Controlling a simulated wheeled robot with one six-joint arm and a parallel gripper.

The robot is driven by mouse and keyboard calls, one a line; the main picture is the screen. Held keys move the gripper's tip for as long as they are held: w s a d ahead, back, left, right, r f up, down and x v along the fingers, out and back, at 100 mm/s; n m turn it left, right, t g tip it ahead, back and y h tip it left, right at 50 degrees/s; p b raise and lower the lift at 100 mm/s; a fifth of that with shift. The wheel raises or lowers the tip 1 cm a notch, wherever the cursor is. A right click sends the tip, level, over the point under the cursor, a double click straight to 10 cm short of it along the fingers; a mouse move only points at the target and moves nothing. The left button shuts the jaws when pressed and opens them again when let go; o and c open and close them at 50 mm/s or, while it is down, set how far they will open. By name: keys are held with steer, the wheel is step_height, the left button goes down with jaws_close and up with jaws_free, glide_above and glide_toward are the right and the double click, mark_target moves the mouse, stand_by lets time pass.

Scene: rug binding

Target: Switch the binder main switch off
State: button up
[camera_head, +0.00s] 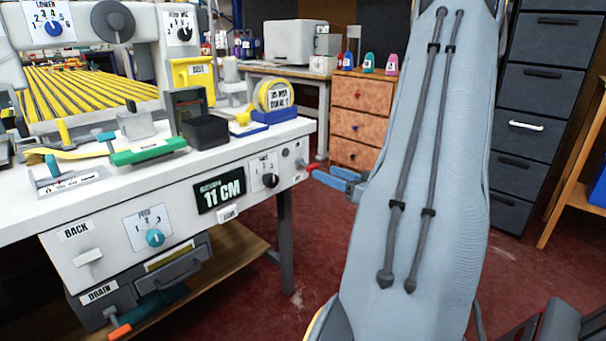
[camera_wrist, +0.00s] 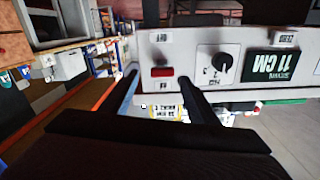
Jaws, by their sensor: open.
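The binder's main switch (camera_wrist: 162,72) is a small red piece on the white front panel in the wrist view, which is upside down. Small labels sit above and below it, too blurred to read surely. In the head view the red switch (camera_head: 312,167) juts from the panel's right end. My gripper (camera_wrist: 158,78) is open, its two dark fingers either side of the switch in the picture. Nothing is between them but the switch; I cannot tell whether they touch it. In the head view my gripper's blue fingers (camera_head: 324,173) are right beside the switch.
A black dial knob (camera_wrist: 222,66) and the 11 CM display (camera_wrist: 270,64) sit beside the switch. The white binder table (camera_head: 225,142) carries a black box (camera_head: 205,131) and a tape roll (camera_head: 273,95). A wooden drawer unit (camera_head: 360,123) stands behind. Red floor shows beside the table.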

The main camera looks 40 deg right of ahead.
mark_target(310, 166)
steer(key=w, duration=0.2)
steer(key=w+b, duration=0.1)
steer(key=w, duration=0.1)
steer(key=w+a, duration=0.1)
steer(key=w, duration=0.1)
steer(key=shift+w+f, duration=0.1)
steer(key=shift+w, duration=0.2)
steer(key=shift+w+b, duration=0.4)
steer(key=shift+w, duration=0.25)
steer(key=c, duration=0.9)
steer(key=shift+d, duration=0.25)
steer(key=shift+c, duration=0.6)
steer(key=shift+a, duration=0.15)
steer(key=shift+w+f+t+b, duration=0.1)
steer(key=shift+f+t+b, duration=0.3)
steer(key=shift+t, duration=0.3)
steer(key=shift+f+t+b, duration=0.25)
steer(key=shift+t+b, duration=0.15)
steer(key=shift+t, duration=0.3)
steer(key=shift+w+f+t+b, duration=0.1)
steer(key=shift+f+t+b, duration=0.1)
steer(key=shift+t+b, duration=0.4)
steer(key=shift+w+f+t+b, duration=0.15)
steer(key=shift+t+b, duration=0.15)
steer(key=shift+t, duration=0.6)
steer(key=shift+s, duration=0.1)
